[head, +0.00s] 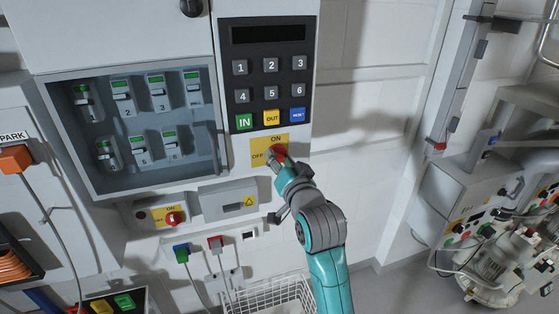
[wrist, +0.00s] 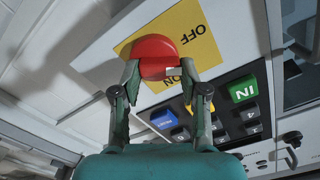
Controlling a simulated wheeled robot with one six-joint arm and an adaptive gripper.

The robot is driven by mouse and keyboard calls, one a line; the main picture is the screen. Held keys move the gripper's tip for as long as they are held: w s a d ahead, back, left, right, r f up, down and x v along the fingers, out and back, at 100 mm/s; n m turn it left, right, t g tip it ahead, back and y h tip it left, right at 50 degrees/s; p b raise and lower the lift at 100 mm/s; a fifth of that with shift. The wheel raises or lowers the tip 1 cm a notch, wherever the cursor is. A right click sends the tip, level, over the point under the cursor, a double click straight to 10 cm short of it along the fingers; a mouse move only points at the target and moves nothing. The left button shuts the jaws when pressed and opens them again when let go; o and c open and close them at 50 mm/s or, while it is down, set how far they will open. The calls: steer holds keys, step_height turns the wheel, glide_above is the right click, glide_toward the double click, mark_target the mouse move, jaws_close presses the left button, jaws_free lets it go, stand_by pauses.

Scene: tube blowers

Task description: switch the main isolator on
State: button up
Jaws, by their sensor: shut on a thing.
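A red rotary knob (head: 280,152) sits on a yellow plate (head: 258,147) marked ON at the top and OFF at the left, below the keypad. In the wrist view the red knob (wrist: 155,48) is between my two fingertips, with the yellow plate (wrist: 200,42) behind it. My gripper (head: 284,163) is shut on this knob; in the wrist view my gripper (wrist: 160,76) has one finger on each side of its handle. My fingers and wrist hide part of the knob in the head view. I cannot tell exactly which mark it points to.
The keypad (head: 270,80) is just above the plate. A glass-fronted cabinet (head: 213,150) is to the left. A smaller red switch (head: 173,219) on another yellow plate is lower left. A wire basket (head: 270,296) is below. Bare white wall lies to the right.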

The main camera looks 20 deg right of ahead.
steer(key=m, duration=0.6)
steer(key=shift+d, duration=0.2)
steer(key=m, duration=0.5)
steer(key=shift+d+m, duration=0.15)
steer(key=shift+m, duration=0.15)
steer(key=shift+f, duration=0.1)
steer(key=o, duration=1.1)
steer(key=shift+o, duration=0.2)
steer(key=shift+s, duration=0.1)
steer(key=s, duration=1.2)
steer(key=shift+w, duration=0.1)
